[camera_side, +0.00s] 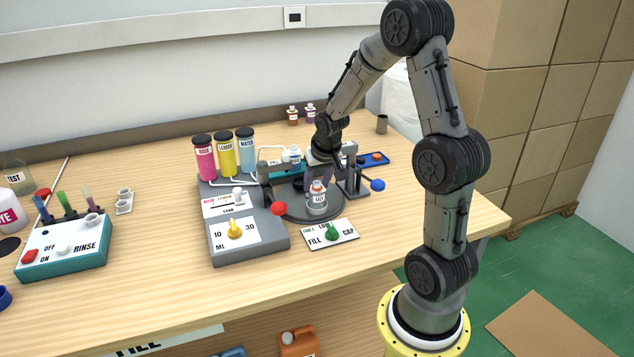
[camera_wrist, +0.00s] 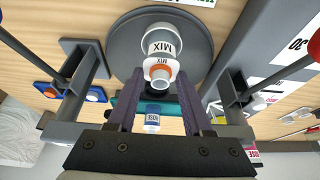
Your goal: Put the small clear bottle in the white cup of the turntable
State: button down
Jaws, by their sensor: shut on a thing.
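The small clear bottle (camera_wrist: 157,72) has an orange neck ring and a MIX label in the wrist view. My gripper (camera_wrist: 159,82) is shut on it, with a finger on either side. The white cup (camera_wrist: 163,38) also bears a MIX label and stands on the dark round turntable (camera_wrist: 125,35). The bottle overlaps the cup in the wrist view. In the side view the bottle (camera_side: 317,187) is upright at the cup (camera_side: 317,206), below my gripper (camera_side: 320,175). I cannot tell how deep its base sits, or whether it touches the cup floor.
A grey dispenser with pink, yellow and blue cylinders (camera_side: 227,155) stands left of the turntable (camera_side: 290,208). Levers with a red knob (camera_side: 279,209) and a blue knob (camera_side: 377,185) flank it. A FILL/CAP panel (camera_side: 331,235) lies in front. Free table lies at the front right.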

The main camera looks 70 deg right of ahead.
jog(key=shift+f, duration=0.1)
jog(key=shift+c, duration=1.6)
grip_release()
jog(key=shift+r, duration=0.2)
jog(key=v, duration=1.2)
jog(key=s+a+r+n+t+y, duration=0.1)
jog(key=s+a+n, duration=0.3)
jog(key=a, duration=0.7)
jog(key=s+a+r+n+t+y, duration=0.1)
jog(key=s+a+r+n+y, duration=0.1)
jog(key=s+a+n, duration=0.3)
jog(key=s+a, duration=0.4)
jog(key=a, duration=0.1)
jog(key=shift+a, duration=0.35)
